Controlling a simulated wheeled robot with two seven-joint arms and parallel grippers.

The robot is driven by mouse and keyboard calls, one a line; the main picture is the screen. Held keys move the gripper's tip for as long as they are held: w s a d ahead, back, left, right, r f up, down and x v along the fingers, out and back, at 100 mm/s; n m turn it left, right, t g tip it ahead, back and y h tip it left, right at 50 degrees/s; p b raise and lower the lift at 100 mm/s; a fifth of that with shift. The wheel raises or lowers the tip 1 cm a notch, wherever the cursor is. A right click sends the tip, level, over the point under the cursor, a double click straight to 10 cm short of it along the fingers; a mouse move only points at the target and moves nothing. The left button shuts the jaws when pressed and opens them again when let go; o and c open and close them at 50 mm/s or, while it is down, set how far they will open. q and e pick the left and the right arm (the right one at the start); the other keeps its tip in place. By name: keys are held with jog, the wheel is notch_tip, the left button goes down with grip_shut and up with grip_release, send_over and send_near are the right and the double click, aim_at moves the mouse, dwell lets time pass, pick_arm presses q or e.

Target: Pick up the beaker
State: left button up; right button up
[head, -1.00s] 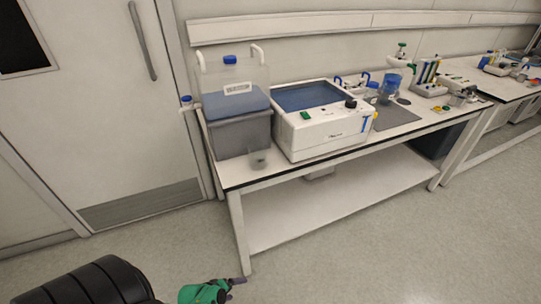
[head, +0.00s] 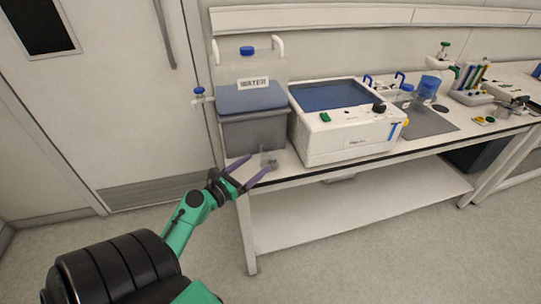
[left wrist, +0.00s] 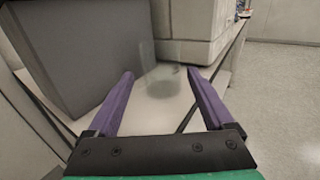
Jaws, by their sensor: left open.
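The beaker (head: 268,159) is a small, clear vessel standing upright on the near left end of the bench, in front of the grey base of the water container. In the left wrist view the beaker (left wrist: 166,66) is faint and see-through, just beyond the fingertips and roughly centred between them. My left gripper (head: 260,163) is open, its two purple fingers pointing at the beaker from the front left. In the left wrist view the gripper (left wrist: 160,76) shows nothing clearly held. Whether a finger touches the glass, I cannot tell. My right gripper is out of view.
The water container (head: 252,101) with its grey base stands just behind the beaker. A white water bath (head: 345,140) stands close on the right. The bench's front edge (head: 330,177) lies near the gripper. Another blue-filled vessel (head: 425,90) stands farther right.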

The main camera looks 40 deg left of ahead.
aim_at(271, 155)
pick_arm(q)
jog(key=w, duration=0.5)
jog(key=w+p, duration=0.1)
jog(key=w, duration=0.2)
jog(key=shift+d+f, duration=0.15)
jog(key=shift+f, duration=0.2)
jog(key=shift+r, duration=0.1)
jog(key=c, duration=1.2)
